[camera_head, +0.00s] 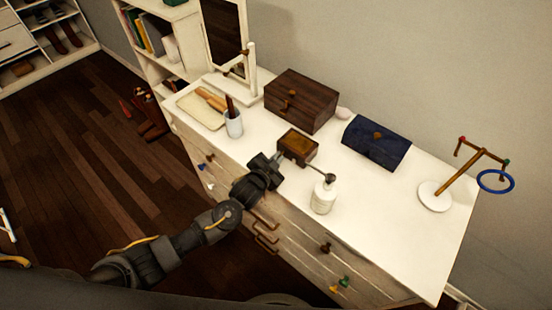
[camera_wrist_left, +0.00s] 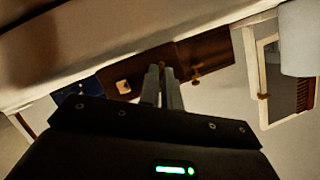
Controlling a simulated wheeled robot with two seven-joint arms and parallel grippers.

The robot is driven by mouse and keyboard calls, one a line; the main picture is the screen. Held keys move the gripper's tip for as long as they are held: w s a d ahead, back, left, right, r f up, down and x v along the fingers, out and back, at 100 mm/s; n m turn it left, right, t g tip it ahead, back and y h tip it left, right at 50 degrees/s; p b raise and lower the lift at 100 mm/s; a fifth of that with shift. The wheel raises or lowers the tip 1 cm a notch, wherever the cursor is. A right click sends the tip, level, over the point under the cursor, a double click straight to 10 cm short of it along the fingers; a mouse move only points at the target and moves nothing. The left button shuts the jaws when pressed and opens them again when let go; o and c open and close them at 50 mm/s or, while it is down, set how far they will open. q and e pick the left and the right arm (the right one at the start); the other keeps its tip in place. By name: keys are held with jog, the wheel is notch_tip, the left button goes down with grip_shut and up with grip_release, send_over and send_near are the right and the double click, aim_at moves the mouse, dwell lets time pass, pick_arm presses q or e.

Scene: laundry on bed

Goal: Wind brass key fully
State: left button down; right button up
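A small brown wooden box (camera_head: 298,146) sits near the dresser's front edge; it also shows in the left wrist view (camera_wrist_left: 122,72). My left gripper (camera_head: 279,157) is at the near-left side of this box. In the left wrist view its two fingers (camera_wrist_left: 162,82) are close together, with a small brass piece (camera_wrist_left: 162,64) at their tips. It appears to be the key, mostly hidden by the fingers. How far the key is turned cannot be told. My right gripper is not in view.
The front right top is clear.

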pick_arm(q)
jog(key=shift+m, duration=0.3)
jog(key=c, duration=1.6)
grip_release()
jog(key=b+v, duration=0.1)
jog(key=v, duration=1)
jog(key=shift+b, duration=0.35)
jog(key=shift+d+f, duration=0.1)
